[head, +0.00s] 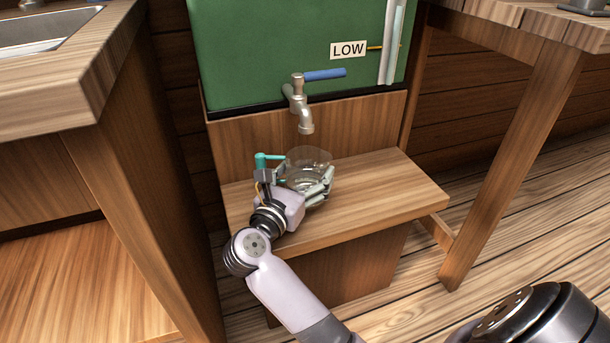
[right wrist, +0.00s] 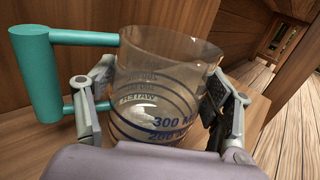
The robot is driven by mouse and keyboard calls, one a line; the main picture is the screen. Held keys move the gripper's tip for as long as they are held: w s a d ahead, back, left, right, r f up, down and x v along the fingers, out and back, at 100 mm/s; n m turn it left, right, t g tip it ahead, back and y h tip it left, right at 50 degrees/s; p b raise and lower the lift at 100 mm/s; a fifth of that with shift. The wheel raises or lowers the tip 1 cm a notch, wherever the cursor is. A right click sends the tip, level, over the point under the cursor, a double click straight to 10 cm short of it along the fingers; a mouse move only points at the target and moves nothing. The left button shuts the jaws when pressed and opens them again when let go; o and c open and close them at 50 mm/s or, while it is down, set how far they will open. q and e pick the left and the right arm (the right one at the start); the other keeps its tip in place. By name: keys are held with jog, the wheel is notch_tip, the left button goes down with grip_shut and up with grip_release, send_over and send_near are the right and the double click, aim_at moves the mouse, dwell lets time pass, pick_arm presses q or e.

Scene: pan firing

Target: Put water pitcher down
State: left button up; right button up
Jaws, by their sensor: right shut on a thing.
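The water pitcher (head: 309,161) is a clear round vessel with a teal handle, standing upright at the wooden step below the tap. In the right wrist view the pitcher (right wrist: 165,80) shows blue measuring marks and the word WATER, with its teal handle at the left. My right gripper (head: 303,187) is shut around the pitcher's body, one finger on each side. In the right wrist view the fingers of my right gripper (right wrist: 160,105) press on both sides of it. Whether the pitcher's base touches the step is hidden. My left gripper is not in view.
The wooden step (head: 395,185) has bare room right of the pitcher. A metal tap (head: 300,103) with a blue lever sticks out just above, from a green tank (head: 270,50) labelled LOW. A wooden counter with a sink (head: 45,27) is at left, a wooden table (head: 520,110) at right.

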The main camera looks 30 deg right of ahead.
jog(key=shift+f, duration=0.2)
jog(key=o, duration=1.3)
jog(key=shift+r, duration=0.1)
jog(key=shift+r, duration=0.1)
jog(key=shift+a, duration=0.1)
